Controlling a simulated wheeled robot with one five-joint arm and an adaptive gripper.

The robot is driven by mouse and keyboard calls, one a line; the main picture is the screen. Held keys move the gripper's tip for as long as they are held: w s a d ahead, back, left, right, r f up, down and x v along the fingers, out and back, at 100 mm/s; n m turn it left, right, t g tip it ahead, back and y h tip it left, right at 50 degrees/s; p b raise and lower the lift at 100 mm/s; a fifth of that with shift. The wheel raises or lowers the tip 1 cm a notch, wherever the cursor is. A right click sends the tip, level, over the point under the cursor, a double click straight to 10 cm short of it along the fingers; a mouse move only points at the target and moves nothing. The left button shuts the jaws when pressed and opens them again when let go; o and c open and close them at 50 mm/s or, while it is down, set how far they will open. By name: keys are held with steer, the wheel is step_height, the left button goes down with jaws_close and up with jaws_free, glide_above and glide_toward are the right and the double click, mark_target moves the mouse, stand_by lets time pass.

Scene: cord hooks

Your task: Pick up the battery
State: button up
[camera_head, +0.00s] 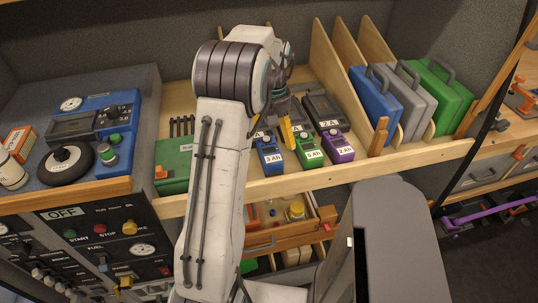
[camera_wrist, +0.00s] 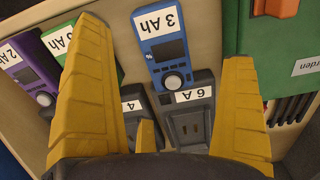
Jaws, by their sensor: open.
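Three batteries stand in a row on the wooden shelf: a blue one marked 3 Ah (camera_head: 268,152), a green one marked 5 Ah (camera_head: 311,151) and a purple one marked 2 Ah (camera_head: 339,147). In the wrist view the blue battery (camera_wrist: 162,42) shows between the fingers, the green one (camera_wrist: 62,42) is partly behind the left finger, and the purple one (camera_wrist: 30,72) is at the left. My gripper (camera_head: 286,131) is open and empty above the row, just behind the blue and green batteries; its yellow fingers (camera_wrist: 166,45) are spread wide.
Dark chargers stand behind the batteries, one marked 2 A (camera_head: 325,110) and one marked 6 A (camera_wrist: 191,118). A green box (camera_head: 172,166) is left of the row. Wooden dividers (camera_head: 335,70) and coloured cases (camera_head: 376,92) stand right. A wooden lip (camera_head: 400,162) edges the shelf.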

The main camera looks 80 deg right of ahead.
mark_target(274, 147)
steer(key=shift+s+d+f+p, duration=0.15)
steer(key=shift+f+p, duration=0.15)
steer(key=shift+f, duration=1.4)
steer(key=shift+d+f+p, duration=0.1)
steer(key=shift+f+p, duration=0.2)
steer(key=shift+f, duration=1.35)
steer(key=c, duration=1.1)
steer(key=shift+c, duration=0.4)
steer(key=shift+r, duration=0.2)
